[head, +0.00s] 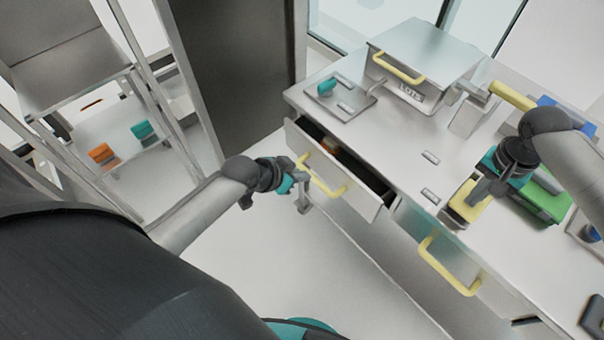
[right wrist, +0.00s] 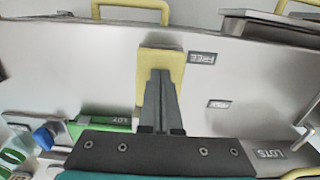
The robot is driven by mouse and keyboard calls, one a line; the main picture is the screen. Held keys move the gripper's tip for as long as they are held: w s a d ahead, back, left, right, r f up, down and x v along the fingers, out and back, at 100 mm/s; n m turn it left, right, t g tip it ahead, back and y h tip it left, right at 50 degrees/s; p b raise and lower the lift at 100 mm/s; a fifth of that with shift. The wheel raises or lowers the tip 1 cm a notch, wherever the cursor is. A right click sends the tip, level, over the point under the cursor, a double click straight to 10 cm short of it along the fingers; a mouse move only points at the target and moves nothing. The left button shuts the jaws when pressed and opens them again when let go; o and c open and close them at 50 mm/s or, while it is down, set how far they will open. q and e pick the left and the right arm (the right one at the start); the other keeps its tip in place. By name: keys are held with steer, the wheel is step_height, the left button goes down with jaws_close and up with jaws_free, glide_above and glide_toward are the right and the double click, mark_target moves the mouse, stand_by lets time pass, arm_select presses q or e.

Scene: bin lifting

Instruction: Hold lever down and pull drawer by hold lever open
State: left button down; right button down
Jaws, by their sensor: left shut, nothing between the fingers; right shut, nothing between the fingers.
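The yellow hold lever (head: 467,206) is a flat pad near the bench's front edge; it also shows in the right wrist view (right wrist: 160,62). My right gripper (head: 478,196) is shut, with its fingertips over the pad and apparently touching it. A drawer (head: 362,190) at the left of the bench front stands partly open, with an orange item inside. It has a yellow bar handle (head: 325,178). My left gripper (head: 303,197) is shut and empty beside the handle's left end. A second drawer below the lever has a yellow handle (head: 447,266) and looks closed.
A lidded box (head: 425,52) with a yellow handle stands at the back of the bench (head: 405,135). A green tray (head: 546,203) lies right of the lever. A label (right wrist: 202,58) reading FREE lies beside the lever. A shelf unit (head: 75,60) stands at left.

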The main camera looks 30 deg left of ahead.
steer(key=shift+r+p, duration=2.95)
steer(key=shift+p, duration=0.4)
step_height(320, 180, up, 15)
steer(key=shift+p, duration=0.4)
